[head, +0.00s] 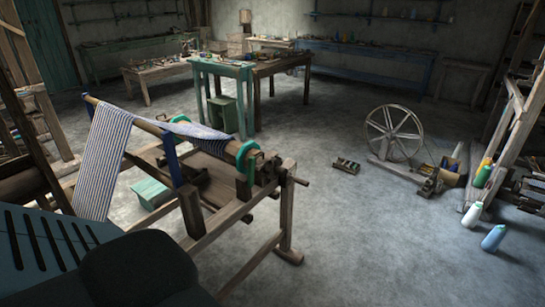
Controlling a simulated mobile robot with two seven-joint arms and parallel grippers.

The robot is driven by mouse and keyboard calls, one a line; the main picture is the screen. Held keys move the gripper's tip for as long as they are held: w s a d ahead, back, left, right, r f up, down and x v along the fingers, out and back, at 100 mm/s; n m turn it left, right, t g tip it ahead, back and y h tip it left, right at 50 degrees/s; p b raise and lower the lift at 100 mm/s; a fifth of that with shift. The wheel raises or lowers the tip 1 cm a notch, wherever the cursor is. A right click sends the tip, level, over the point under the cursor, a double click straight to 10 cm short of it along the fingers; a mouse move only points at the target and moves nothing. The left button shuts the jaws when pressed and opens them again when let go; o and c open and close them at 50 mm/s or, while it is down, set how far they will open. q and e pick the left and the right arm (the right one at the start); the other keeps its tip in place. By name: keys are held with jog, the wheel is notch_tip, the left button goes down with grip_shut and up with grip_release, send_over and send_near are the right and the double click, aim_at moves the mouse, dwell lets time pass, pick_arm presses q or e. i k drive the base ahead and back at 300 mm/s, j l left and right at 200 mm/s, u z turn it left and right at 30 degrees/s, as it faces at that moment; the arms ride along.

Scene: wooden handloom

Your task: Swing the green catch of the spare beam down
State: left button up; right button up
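The wooden beam (140,120) lies across a low wooden stand (235,212) at the left, with blue-and-white striped cloth (104,160) hanging over it. A green piece (245,152), which looks like the catch, curves over the beam's right end and stands upright there. A blue upright piece (172,158) stands by the beam farther left. A crank handle (296,181) sticks out at the stand's right end. Neither of my grippers shows.
A spinning wheel (393,133), a small crate (347,165) and thread cones (493,238) are at the right. Tables (283,65) stand at the back.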

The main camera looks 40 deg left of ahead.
aim_at(251, 169)
jog(key=i+u, duration=0.25)
jog(key=i, duration=0.15)
jog(key=i+l+u, duration=0.2)
jog(key=i, duration=0.15)
jog(key=i+l+u, duration=0.1)
jog(key=i+u, duration=0.15)
jog(key=i, duration=0.15)
jog(key=i+l+u, duration=0.1)
jog(key=u, duration=0.25)
jog(key=i+l+u, duration=0.45)
jog(key=u, duration=0.25)
jog(key=i+l+u, duration=0.15)
jog(key=u, duration=0.25)
jog(key=i+l+u, duration=0.15)
jog(key=l+u, duration=0.25)
jog(key=i+l+u, duration=0.1)
jog(key=u, duration=0.3)
jog(key=l+u, duration=1.7)
jog(key=l, duration=0.15)
